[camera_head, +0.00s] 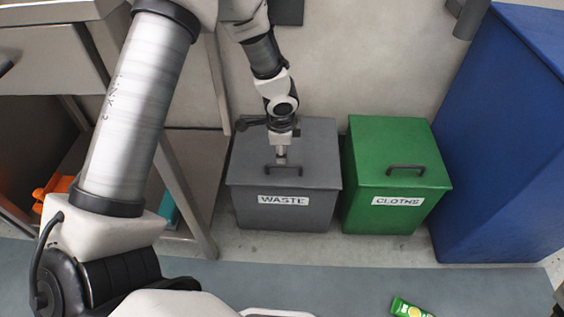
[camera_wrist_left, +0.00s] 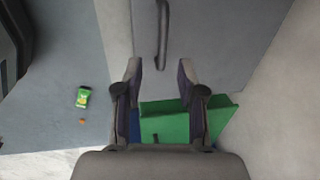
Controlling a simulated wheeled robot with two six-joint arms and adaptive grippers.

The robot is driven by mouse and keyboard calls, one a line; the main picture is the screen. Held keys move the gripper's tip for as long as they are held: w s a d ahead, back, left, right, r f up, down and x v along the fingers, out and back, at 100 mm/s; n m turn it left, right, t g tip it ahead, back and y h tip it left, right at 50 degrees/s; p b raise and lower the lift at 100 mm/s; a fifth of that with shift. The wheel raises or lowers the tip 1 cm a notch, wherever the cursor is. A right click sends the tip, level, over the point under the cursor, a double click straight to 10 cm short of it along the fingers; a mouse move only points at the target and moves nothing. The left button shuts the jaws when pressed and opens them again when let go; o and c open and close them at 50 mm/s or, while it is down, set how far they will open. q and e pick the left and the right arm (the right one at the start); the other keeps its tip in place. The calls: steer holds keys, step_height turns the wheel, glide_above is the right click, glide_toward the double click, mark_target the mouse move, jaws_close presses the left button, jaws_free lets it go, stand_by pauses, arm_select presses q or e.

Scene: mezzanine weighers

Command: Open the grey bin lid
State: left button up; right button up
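The grey bin (camera_head: 285,210) labelled WASTE stands against the wall with its lid (camera_head: 318,150) closed. A dark bar handle (camera_head: 298,170) sits near the lid's front edge. My left gripper (camera_head: 282,158) points down over the lid at the handle. In the left wrist view the handle (camera_wrist_left: 162,35) runs in from the top, and its near end lies in line with the gap between the two spread fingers of my left gripper (camera_wrist_left: 160,68). The fingers are open; I cannot tell whether they touch the handle. My right gripper is not in view.
A green bin (camera_head: 392,180) labelled CLOTHS stands close on the right, then a tall blue container (camera_head: 500,130). A table frame (camera_head: 185,190) is on the left, with an orange item (camera_head: 55,187) under it. A green packet (camera_head: 410,307) lies on the floor in front.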

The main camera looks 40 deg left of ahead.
mark_target(281, 166)
arm_select(q)
steer(key=f+b, duration=0.1)
steer(key=f, duration=0.1)
steer(key=w+f+b, duration=0.1)
steer(key=f, duration=0.2)
steer(key=a+f+b, duration=0.1)
steer(key=f, duration=0.1)
steer(key=shift+w+a+f, duration=0.1)
steer(key=shift+w+f, duration=0.15)
steer(key=shift+r, duration=0.1)
jaws_close()
